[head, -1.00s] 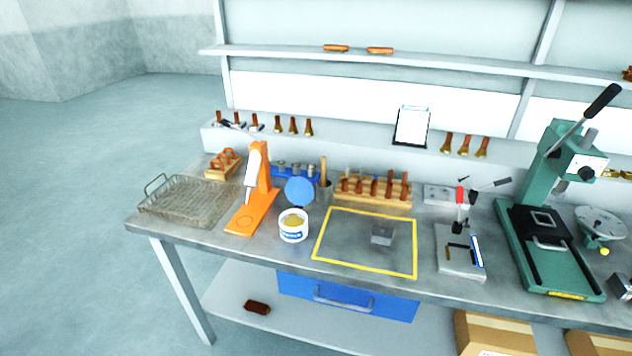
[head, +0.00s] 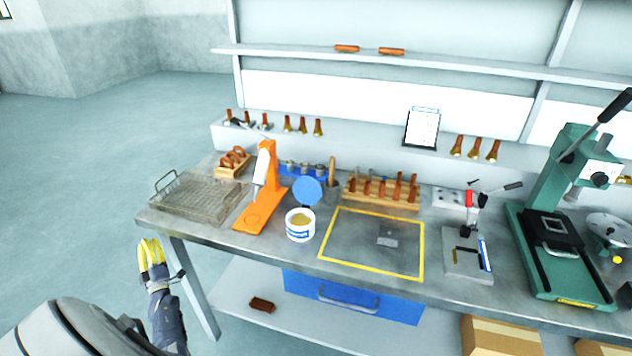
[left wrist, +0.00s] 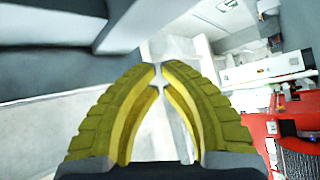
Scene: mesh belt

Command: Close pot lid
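The white pot (head: 300,226) with a blue label stands on the bench, left of the yellow-outlined area. Its top is open and yellowish contents show inside. The round blue lid (head: 307,191) stands upright at the pot's back rim, swung open. My left gripper (head: 150,246) has yellow fingers and is in front of the bench's left end, below the bench top and well apart from the pot. In the left wrist view its fingertips (left wrist: 158,74) meet with nothing seen between them. The pot is not recognisable in that view. My right gripper is not in view.
An orange stand (head: 262,195) is just left of the pot, with a wire basket (head: 195,198) further left. A wooden tool rack (head: 382,194) stands behind the yellow-outlined area (head: 350,255). A green press (head: 560,225) is at the right.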

